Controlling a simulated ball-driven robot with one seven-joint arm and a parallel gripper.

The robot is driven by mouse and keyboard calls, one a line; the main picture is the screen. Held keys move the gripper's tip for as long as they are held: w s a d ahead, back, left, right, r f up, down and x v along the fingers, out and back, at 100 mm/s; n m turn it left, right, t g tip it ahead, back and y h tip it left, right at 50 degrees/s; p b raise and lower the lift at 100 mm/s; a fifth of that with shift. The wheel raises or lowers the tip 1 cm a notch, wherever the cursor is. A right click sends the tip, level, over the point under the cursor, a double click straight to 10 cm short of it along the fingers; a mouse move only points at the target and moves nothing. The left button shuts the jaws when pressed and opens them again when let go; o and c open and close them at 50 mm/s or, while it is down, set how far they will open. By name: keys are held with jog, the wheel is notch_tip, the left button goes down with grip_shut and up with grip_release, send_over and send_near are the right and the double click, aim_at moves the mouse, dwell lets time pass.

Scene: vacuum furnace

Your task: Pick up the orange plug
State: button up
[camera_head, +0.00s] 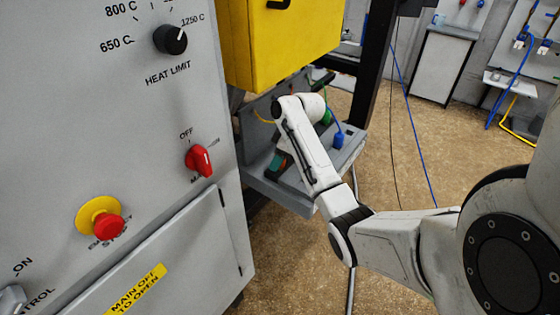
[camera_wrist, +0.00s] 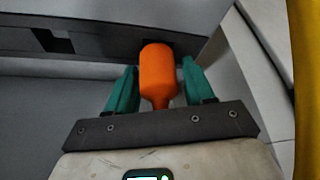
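The orange plug (camera_wrist: 158,72) is upright in the wrist view, with its rounded end up and its narrow end toward my palm. My gripper (camera_wrist: 159,80) has its two green fingers on either side of the plug, with narrow gaps beside it. The gripper looks open around the plug, and the plug's far end is by a grey ledge. In the head view, my gripper (camera_head: 278,165) is partly hidden behind my white arm, over a grey shelf (camera_head: 290,198). I cannot make out the orange plug there.
A yellow box (camera_head: 285,45) hangs above. The grey control cabinet (camera_head: 150,160) stands close on the left. The floor to the right is mostly open, with hanging cables.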

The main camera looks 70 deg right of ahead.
jog(key=c, duration=0.7)
jog(key=shift+r, duration=0.1)
